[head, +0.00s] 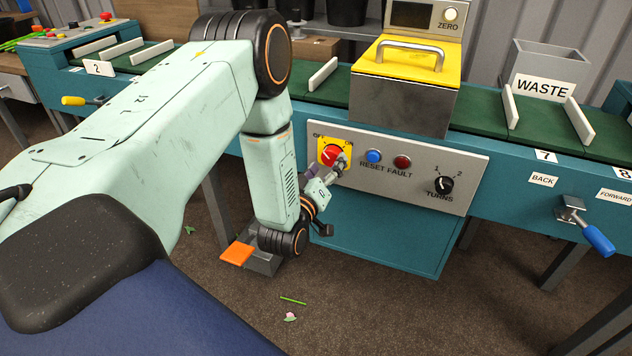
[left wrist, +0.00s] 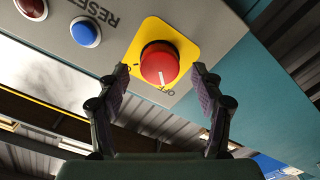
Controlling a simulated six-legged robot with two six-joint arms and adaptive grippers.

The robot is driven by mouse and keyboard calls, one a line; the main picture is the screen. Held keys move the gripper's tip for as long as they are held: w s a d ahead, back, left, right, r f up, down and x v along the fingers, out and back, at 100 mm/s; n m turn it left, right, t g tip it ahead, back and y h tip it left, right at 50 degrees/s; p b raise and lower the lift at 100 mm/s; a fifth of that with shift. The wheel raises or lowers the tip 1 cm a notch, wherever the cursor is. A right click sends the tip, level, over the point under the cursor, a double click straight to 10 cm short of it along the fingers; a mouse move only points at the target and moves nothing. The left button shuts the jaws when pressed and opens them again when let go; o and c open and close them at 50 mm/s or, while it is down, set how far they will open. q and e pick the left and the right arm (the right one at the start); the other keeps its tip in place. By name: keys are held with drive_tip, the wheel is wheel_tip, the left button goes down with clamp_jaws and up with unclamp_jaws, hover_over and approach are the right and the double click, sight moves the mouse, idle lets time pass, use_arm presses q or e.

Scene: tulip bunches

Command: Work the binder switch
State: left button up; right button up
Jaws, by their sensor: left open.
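The binder switch (head: 331,155) is a red round knob on a yellow plate marked OFF and ON, at the left end of a grey control panel (head: 452,190). The knob also shows in the left wrist view (left wrist: 159,64), with a white mark pointing to the lower edge of the picture. Part of the lettering there is hard to read. My left gripper (head: 341,166) is in front of the knob. In the left wrist view its two fingers (left wrist: 161,76) stand open, one either side of the knob, with gaps between. My right gripper is not in view.
A blue RESET button (head: 374,156), a red FAULT lamp (head: 402,162) and a black TURNS dial (head: 446,185) sit right of the switch. A blue-handled lever (head: 598,239) sticks out further right. An orange-and-grey object (head: 237,253) is below my left arm.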

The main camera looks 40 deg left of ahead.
use_arm(q)
drive_tip(key=v, duration=1)
drive_tip(key=shift+d+f, duration=0.1)
drive_tip(key=s+d+f+m+g+h+p, duration=0.1)
drive_tip(key=s+d+f+m+g+h, duration=0.15)
drive_tip(key=s+f+g, duration=0.35)
drive_tip(key=s+d+f+m+g+h+p, duration=0.1)
drive_tip(key=s+d+f+m+g, duration=0.3)
drive_tip(key=f, duration=0.4)
drive_tip(key=s+d+r+m+g+p, duration=0.1)
drive_tip(key=s+d+g+p, duration=0.1)
drive_tip(key=s, duration=0.7)
drive_tip(key=s+d+r+m+g+p, duration=0.1)
drive_tip(key=s+d+g+p, duration=0.1)
drive_tip(key=s+g, duration=0.3)
drive_tip(key=s, duration=0.4)
drive_tip(key=shift+s+m+g, duration=0.3)
drive_tip(key=shift+m, duration=0.05)
drive_tip(key=shift+a+f+h, duration=0.1)
drive_tip(key=shift+f+h, duration=0.05)
drive_tip(key=shift+h, duration=0.1)
